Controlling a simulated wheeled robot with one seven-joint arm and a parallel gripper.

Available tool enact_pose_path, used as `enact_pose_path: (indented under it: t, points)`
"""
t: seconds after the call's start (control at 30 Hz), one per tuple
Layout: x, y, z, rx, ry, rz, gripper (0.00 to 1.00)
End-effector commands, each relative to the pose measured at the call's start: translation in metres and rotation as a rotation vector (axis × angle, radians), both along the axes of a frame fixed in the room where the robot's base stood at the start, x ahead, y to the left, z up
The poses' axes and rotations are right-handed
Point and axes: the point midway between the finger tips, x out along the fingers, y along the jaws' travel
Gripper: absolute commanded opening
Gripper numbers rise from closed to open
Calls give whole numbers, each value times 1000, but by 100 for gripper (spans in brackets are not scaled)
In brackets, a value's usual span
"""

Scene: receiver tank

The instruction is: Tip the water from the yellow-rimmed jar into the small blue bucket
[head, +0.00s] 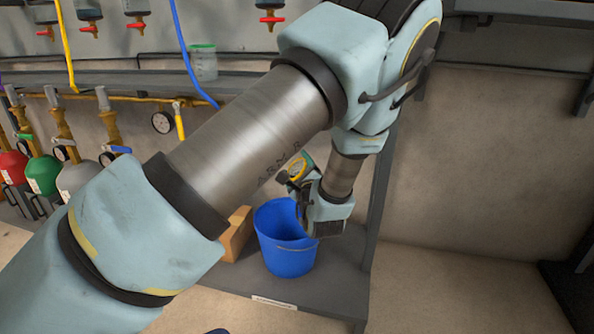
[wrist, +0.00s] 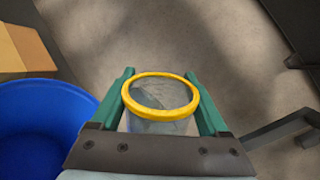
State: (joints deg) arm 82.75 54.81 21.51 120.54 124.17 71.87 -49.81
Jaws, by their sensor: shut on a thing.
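My gripper (wrist: 161,105) is shut on the yellow-rimmed jar (wrist: 160,125), with one green finger on each side of it in the wrist view. The jar is clear, and a pale surface shows inside its rim; I cannot tell the water level. In the head view the jar's yellow rim (head: 298,168) shows tilted above the bucket's back edge, partly hidden by my gripper. The small blue bucket (head: 287,257) stands upright and open on the low shelf, just below my gripper. In the wrist view the bucket (wrist: 40,125) lies to the left of the jar, apart from it.
A cardboard box (head: 236,236) stands left of the bucket on the low grey shelf (head: 330,284). A dark upright post (head: 381,190) rises right of my gripper. A green-lidded jar (head: 203,63) stands on the upper shelf. Gas cylinders (head: 42,172) stand at the left.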

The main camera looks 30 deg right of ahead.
Motion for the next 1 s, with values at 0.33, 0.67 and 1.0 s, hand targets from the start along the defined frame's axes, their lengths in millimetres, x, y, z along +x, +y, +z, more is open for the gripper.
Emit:
enact_pose_path:
  t: [0.33,0.67,1.0]
  points:
    - [0,1,1,-57,13,0,0]
    - [1,5,6,-256,64,0,0]
    - [1,5,7,-281,71,0,0]
